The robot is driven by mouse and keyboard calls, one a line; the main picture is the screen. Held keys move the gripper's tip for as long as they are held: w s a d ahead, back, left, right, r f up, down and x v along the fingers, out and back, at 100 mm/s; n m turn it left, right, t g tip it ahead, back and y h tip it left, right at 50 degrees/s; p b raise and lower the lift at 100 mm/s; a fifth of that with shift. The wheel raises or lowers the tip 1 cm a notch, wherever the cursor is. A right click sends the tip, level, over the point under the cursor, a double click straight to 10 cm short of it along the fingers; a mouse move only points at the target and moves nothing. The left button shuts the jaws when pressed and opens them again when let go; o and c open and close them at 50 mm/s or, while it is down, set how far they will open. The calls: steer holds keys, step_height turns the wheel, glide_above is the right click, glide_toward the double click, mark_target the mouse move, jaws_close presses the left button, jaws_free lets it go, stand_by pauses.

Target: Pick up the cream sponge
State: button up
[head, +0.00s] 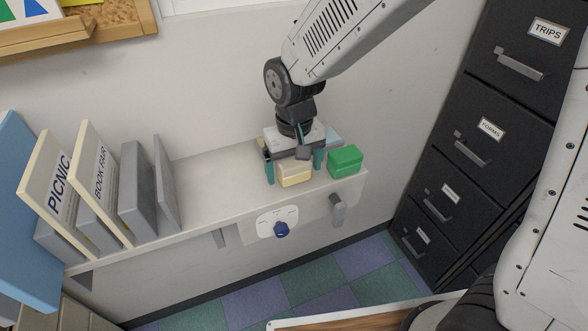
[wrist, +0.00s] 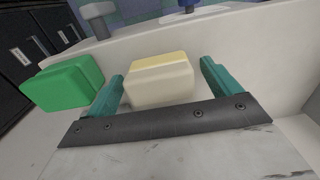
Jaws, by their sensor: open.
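The cream sponge (head: 295,174) is a pale block with a yellower lower band, lying on the wall shelf near its right end. In the wrist view the cream sponge (wrist: 160,80) sits between the two teal fingers. My gripper (head: 294,172) is open, with one finger on each side of the sponge. In the wrist view my gripper (wrist: 163,82) shows a gap between the sponge and each finger, wider on the right. The sponge's back part is hidden under my gripper in the head view.
A green sponge (head: 345,161) lies close to the right finger, also seen in the wrist view (wrist: 65,84). Upright binders (head: 104,180) fill the shelf's left end; the shelf (head: 212,187) between is clear. Dark filing cabinets (head: 470,150) stand right.

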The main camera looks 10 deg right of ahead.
mark_target(295, 163)
steer(key=c, duration=1.1)
steer(key=shift+r, duration=0.85)
steer(key=shift+s+r, duration=0.2)
steer(key=shift+r, duration=0.85)
steer(key=s+d, duration=0.1)
steer(key=s, duration=0.4)
steer(key=s+d, duration=0.2)
steer(key=s, duration=0.3)
steer(key=s+d+r, duration=0.1)
steer(key=s, duration=0.4)
steer(key=shift+d+r, duration=0.1)
steer(key=shift+d, duration=0.1)
steer(key=o, duration=0.5)
steer(key=shift+c, duration=0.2)
steer(key=c, duration=0.3)
